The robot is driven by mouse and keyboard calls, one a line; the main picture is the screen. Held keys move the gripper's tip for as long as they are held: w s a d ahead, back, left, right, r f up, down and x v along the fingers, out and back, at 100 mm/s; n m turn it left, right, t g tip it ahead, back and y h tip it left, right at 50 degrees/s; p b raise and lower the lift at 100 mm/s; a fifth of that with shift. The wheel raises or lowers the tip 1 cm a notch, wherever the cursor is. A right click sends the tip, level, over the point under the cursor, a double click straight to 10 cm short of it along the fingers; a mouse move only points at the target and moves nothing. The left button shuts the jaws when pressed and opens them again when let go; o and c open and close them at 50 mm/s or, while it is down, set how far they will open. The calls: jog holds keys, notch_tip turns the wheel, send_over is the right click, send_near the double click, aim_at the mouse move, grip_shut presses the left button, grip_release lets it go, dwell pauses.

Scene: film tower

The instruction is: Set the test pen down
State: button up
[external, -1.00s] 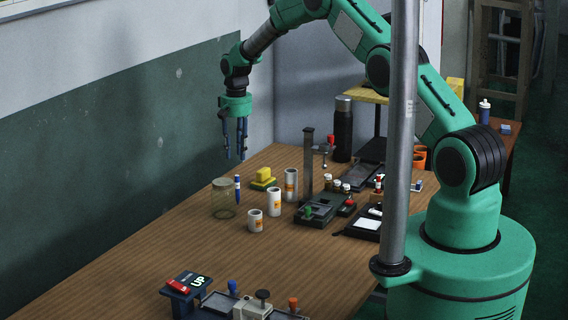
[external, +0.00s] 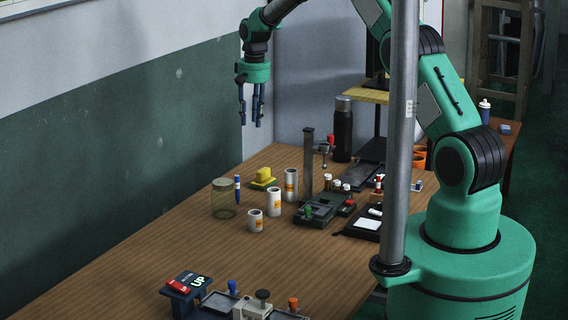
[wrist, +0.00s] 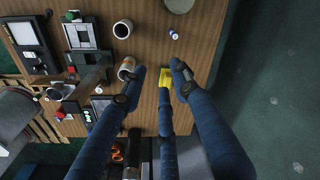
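The test pen (external: 237,189) looks like a blue and white pen standing upright on the wooden table, close beside a glass jar (external: 222,199). In the wrist view the pen (wrist: 173,34) shows end-on as a small blue and white dot below the jar (wrist: 180,4). My gripper (external: 251,120) hangs fingers down, well above the table and the pen. Its blue fingers (wrist: 158,82) are spread apart with nothing held between them. The pen is clear of the fingers.
White canisters (external: 274,202) stand right of the pen. A yellow block (external: 263,175) lies behind it. A post stand (external: 309,165) and a dark flask (external: 342,135) are farther right. The table front left is bare up to the UP sign (external: 197,281).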

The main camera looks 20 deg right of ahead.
jog(key=s+d+r+t, duration=0.1)
jog(key=s+d+r, duration=0.7)
jog(key=s+r, duration=0.4)
jog(key=s+d+r+t, duration=0.1)
jog(key=s+d+r, duration=0.75)
jog(key=r, duration=0.65)
jog(key=s+d+r+t, duration=0.1)
jog(key=s+d+r, duration=0.15)
jog(key=s, duration=0.65)
jog(key=s+d+r+t, duration=0.1)
jog(key=s+d+r, duration=0.15)
jog(key=s, duration=0.55)
jog(key=s+d+f, duration=0.2)
jog(key=s, duration=0.6)
jog(key=s+d+f, duration=0.1)
jog(key=s+d, duration=0.1)
jog(key=s, duration=0.6)
jog(key=shift+s+d+f+t, duration=0.15)
jog(key=shift+s+f+t, duration=0.15)
jog(key=shift+f+t, duration=0.1)
jog(key=shift+f, duration=0.1)
notch_tip(320, 180, down, 4)
jog(key=b, duration=0.4)
jog(key=shift+f+b, duration=0.2)
jog(key=shift+b, duration=0.15)
